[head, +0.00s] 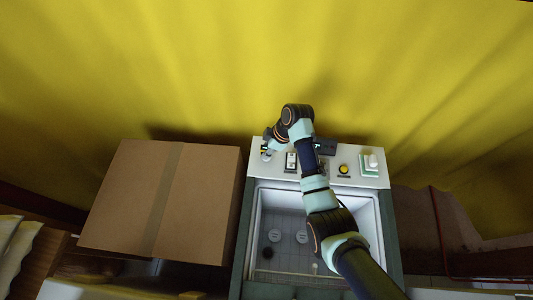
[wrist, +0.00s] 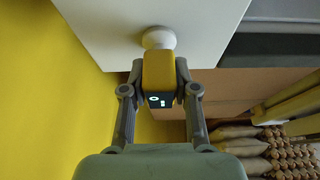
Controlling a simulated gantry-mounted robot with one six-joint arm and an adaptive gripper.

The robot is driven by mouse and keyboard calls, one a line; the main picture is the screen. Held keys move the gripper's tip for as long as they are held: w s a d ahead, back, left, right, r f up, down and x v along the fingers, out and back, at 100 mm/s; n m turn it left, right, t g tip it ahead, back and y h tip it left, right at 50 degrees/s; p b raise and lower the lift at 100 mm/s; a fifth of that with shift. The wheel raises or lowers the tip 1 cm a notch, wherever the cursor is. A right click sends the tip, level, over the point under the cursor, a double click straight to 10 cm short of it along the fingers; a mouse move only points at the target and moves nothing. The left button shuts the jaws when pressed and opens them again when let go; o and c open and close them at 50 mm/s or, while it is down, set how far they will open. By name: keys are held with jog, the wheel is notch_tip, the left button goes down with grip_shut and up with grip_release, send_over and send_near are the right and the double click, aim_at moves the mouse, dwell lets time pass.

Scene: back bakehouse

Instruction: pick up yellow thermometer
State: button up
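The yellow thermometer (wrist: 158,70) is a small block with a lit dark display, seen in the wrist view between the two fingers of my gripper (wrist: 159,75). The fingers lie against its left and right sides, with no clear gap showing. A white round piece (wrist: 158,37) is at its far end, against the white panel (wrist: 110,25). I cannot tell whether the thermometer is attached to that piece. In the head view my gripper (head: 268,150) is at the left end of the panel, and the thermometer is small and mostly hidden there.
The panel also carries a black-and-white switch (head: 291,162), a yellow button (head: 344,169) and a green-and-white fitting (head: 369,166). A deep basin (head: 260,225) lies in front. A large cardboard box (head: 120,200) stands left.

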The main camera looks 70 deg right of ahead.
grip_shut()
jog(key=shift+r, duration=0.1)
notch_tip(320, 180, up, 20)
jog(key=p, duration=0.6)
